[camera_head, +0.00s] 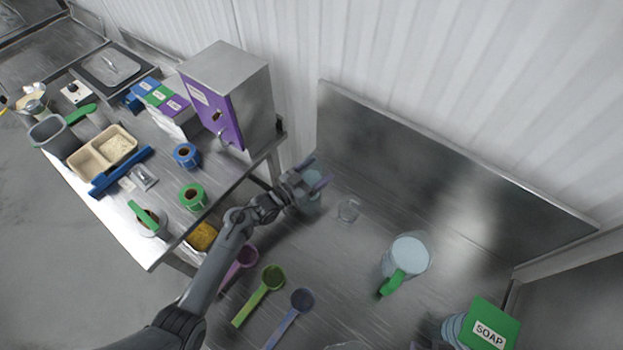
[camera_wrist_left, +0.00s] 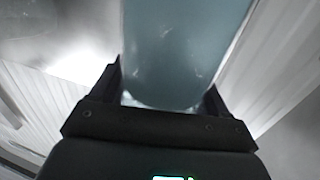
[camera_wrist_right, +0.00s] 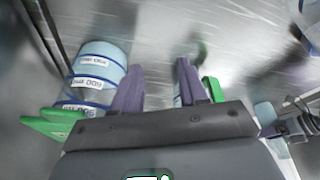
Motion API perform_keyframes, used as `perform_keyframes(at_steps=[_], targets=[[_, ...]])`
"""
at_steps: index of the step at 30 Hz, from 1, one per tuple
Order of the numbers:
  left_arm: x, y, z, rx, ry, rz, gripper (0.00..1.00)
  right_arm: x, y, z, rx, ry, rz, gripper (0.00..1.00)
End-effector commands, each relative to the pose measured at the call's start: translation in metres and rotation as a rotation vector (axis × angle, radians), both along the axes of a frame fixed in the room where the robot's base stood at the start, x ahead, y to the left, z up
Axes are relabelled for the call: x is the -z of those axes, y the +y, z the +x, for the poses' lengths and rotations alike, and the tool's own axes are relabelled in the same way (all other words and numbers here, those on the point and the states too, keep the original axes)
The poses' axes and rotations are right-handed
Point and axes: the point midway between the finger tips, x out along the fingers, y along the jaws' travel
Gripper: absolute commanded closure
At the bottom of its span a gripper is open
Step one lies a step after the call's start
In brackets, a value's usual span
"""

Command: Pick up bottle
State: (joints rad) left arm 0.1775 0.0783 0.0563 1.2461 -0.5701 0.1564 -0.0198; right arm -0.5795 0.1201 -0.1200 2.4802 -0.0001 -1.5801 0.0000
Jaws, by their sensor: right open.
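A translucent pale blue vessel, apparently the bottle (camera_head: 313,204), stands at the back left of the metal table, partly hidden by my left gripper (camera_head: 313,175). In the left wrist view the vessel (camera_wrist_left: 180,50) fills the space between the dark fingers. I cannot tell whether the fingers press on it. My right gripper (camera_wrist_right: 159,68) has purple fingers spread apart with nothing held between them. In the right wrist view, my left gripper and a pale blue vessel (camera_wrist_right: 265,114) show at the right edge.
A pitcher (camera_head: 409,256) with a green handle, a clear cup (camera_head: 348,210) and several scoops (camera_head: 270,277) stand or lie on the table. A green-lidded SOAP container (camera_head: 488,327) is at front right. Left is a cluttered counter with a purple-fronted steel box (camera_head: 250,90).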

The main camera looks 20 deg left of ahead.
Motion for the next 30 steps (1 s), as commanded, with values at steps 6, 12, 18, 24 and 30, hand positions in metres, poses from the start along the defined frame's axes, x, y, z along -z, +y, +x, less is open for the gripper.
perform_keyframes(at_steps=[6,12,18,24,30], targets=[[0.0,0.0,0.0,0.0,0.0,0.001,0.69,0.0,0.0,0.0,0.0,0.0,0.0,0.57],[-0.001,0.0,0.0,0.0,-0.002,0.0,0.7,0.0,0.0,0.0,0.0,0.001,0.0,0.57],[-0.006,0.0,0.0,0.0,-0.004,0.0,0.7,0.0,0.0,0.0,0.0,0.001,0.0,0.57],[-0.027,0.0,0.0,0.001,-0.007,0.001,0.7,-0.001,0.0,0.0,-0.001,0.001,0.0,0.57],[-0.057,-0.024,-0.011,0.003,-0.004,-0.002,0.7,-0.001,0.0,0.0,-0.001,0.002,-0.002,0.57]])
